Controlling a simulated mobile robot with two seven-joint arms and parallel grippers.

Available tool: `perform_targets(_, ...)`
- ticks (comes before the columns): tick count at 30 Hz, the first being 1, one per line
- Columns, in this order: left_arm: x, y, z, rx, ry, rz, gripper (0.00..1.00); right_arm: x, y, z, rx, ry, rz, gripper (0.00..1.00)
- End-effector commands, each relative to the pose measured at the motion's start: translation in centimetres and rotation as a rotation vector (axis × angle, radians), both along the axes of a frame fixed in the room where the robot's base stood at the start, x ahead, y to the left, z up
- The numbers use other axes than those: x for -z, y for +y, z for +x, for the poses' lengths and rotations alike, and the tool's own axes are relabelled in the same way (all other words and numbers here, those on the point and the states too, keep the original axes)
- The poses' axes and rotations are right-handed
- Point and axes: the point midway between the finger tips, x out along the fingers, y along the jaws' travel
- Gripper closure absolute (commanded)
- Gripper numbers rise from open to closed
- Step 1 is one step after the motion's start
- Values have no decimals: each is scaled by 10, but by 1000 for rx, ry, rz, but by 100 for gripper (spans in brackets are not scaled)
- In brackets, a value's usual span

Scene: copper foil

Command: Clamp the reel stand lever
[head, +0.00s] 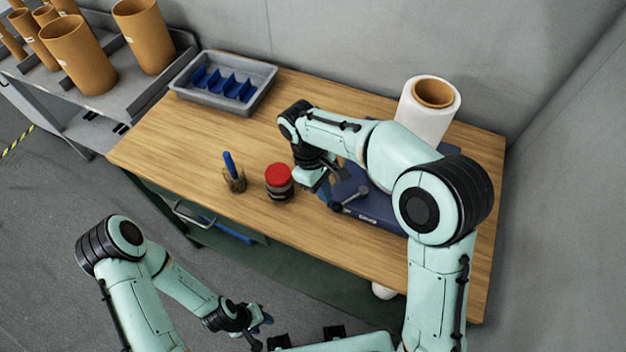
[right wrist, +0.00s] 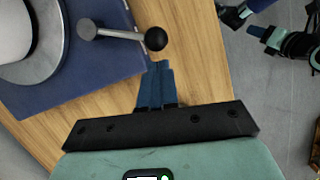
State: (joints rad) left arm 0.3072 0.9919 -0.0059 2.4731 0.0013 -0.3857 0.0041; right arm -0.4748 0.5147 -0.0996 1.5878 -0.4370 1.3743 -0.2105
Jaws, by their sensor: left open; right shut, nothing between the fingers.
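In the right wrist view the lever bar (right wrist: 121,34) runs from a metal hub to the black knob (right wrist: 156,39). My right gripper (right wrist: 160,66) is shut and empty, its blue fingertips just short of the knob; I cannot tell whether they touch. My left gripper (head: 264,322) is open and empty, low in front of the table.
A red-lidded jar (head: 278,180) stands left of my right gripper, with a pen cup (head: 234,180) beside it. A grey tray (head: 262,92) with blue dividers sits at the back left. The table's left front is clear. A wall closes the back.

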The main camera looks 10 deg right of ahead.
Motion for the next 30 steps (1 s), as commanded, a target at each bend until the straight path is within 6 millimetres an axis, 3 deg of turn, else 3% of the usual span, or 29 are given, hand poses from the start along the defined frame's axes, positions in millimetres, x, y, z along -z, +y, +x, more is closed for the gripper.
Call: perform_targets(30,3,0,-3,0,2,0,57,1,-7,-14,-87,1,0,100)
